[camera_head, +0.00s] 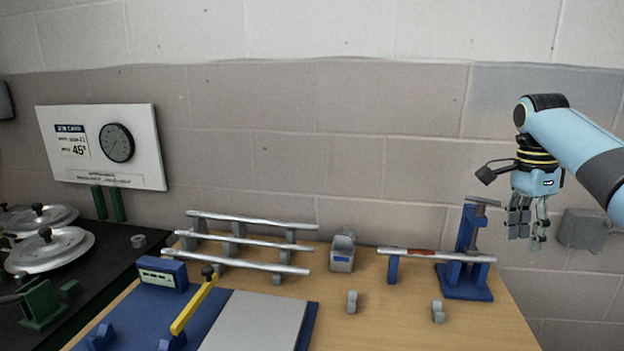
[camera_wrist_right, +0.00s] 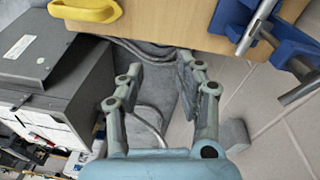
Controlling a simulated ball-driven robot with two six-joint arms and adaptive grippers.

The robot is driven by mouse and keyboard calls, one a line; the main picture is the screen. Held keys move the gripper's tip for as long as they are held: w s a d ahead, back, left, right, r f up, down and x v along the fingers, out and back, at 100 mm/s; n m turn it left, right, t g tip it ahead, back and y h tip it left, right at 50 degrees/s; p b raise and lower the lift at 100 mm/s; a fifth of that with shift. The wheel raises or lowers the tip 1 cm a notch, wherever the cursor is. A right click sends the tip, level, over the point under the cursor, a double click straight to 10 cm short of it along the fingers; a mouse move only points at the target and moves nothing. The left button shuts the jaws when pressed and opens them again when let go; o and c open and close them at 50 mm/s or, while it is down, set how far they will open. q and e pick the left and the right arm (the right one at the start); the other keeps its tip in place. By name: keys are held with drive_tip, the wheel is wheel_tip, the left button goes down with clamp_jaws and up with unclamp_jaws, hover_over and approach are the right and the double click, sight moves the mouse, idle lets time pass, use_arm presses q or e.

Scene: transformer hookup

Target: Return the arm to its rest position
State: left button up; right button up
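My right arm comes in from the right in the head view, and its gripper (camera_head: 527,226) hangs fingers down beyond the right end of the workbench, high beside the blue stand. In the right wrist view the gripper (camera_wrist_right: 162,75) has its fingers spread apart with nothing between them, and the bench edge and floor lie below. My left gripper does not show in either view.
The wooden bench (camera_head: 400,318) holds a blue stand (camera_head: 466,262) with a horizontal metal bar (camera_head: 415,252), a rack of metal bars (camera_head: 245,243), a grey box (camera_head: 342,252), a yellow lever (camera_head: 194,303) and a grey plate (camera_head: 255,322). A grey block (camera_head: 585,230) is right of the gripper.

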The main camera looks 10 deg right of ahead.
drive_tip(key=s+a+f+n+t+h, duration=0.1)
drive_tip(key=s+a+f+n+t, duration=0.1)
drive_tip(key=s+a+f+n, duration=1.15)
drive_tip(key=s+a+r+n+t+y, duration=0.1)
drive_tip(key=s+a+r+n+t, duration=0.15)
drive_tip(key=s, duration=0.65)
drive_tip(key=s+a+r+n+t, duration=0.1)
drive_tip(key=s+a+r+n, duration=0.25)
drive_tip(key=s, duration=0.65)
drive_tip(key=s+d+f+g+b, duration=0.2)
drive_tip(key=f+b, duration=0.7)
drive_tip(key=f, duration=2.5)
drive_tip(key=s+d+f+b, duration=0.1)
drive_tip(key=s+f+b, duration=0.3)
drive_tip(key=s+f, duration=0.5)
drive_tip(key=s+d+f+g+b, duration=0.1)
drive_tip(key=s+f+b, duration=0.3)
drive_tip(key=s+f, duration=0.5)
wheel_tip(320, 180, down, 8)
drive_tip(key=shift+d, duration=0.2)
